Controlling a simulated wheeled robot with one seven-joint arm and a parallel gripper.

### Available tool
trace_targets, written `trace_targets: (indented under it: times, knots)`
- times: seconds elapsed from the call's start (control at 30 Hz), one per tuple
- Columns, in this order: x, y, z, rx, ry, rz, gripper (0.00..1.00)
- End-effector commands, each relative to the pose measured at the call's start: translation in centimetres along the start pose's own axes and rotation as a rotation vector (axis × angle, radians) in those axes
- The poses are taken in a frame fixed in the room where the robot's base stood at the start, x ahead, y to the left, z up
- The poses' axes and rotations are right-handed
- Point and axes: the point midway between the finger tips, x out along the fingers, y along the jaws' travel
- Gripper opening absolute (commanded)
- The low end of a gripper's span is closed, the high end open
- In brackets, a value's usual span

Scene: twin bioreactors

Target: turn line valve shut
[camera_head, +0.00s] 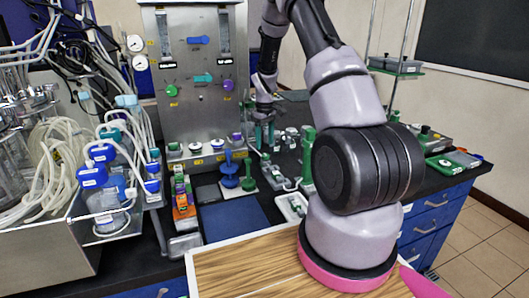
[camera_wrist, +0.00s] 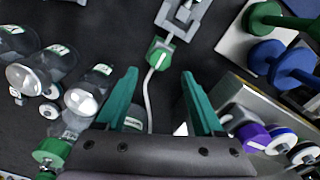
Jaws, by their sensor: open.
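A small green valve-like knob (camera_wrist: 158,55) with a white mark shows in the wrist view, joined to a grey bracket (camera_wrist: 183,17) at the top. A thin white tube (camera_wrist: 149,100) runs from it down between my fingers. My gripper (camera_wrist: 159,76) is open and empty, with its teal fingers on either side of the tube. The knob appears just beyond the fingertips, apart from them. In the head view my gripper (camera_head: 265,133) points down over the bench behind my arm. I cannot tell the knob's turn position.
Clear bottles (camera_wrist: 85,97) lie left of the fingers. A rack with a purple knob (camera_wrist: 254,134) and blue and green spools (camera_wrist: 285,63) are at right. A steel panel (camera_head: 200,110) with coloured handles stands behind, and tubing and blue-capped vessels (camera_head: 102,165) are at left.

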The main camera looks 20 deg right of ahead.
Motion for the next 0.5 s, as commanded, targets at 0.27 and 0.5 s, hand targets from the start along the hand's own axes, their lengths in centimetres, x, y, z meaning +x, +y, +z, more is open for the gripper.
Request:
trace_targets:
  times: [0.27,0.5]
  knots:
    - [4.2,0.0,0.0,0.001,0.000,0.000,0.69]
    - [5.0,0.0,-0.1,0.001,0.002,0.001,0.69]
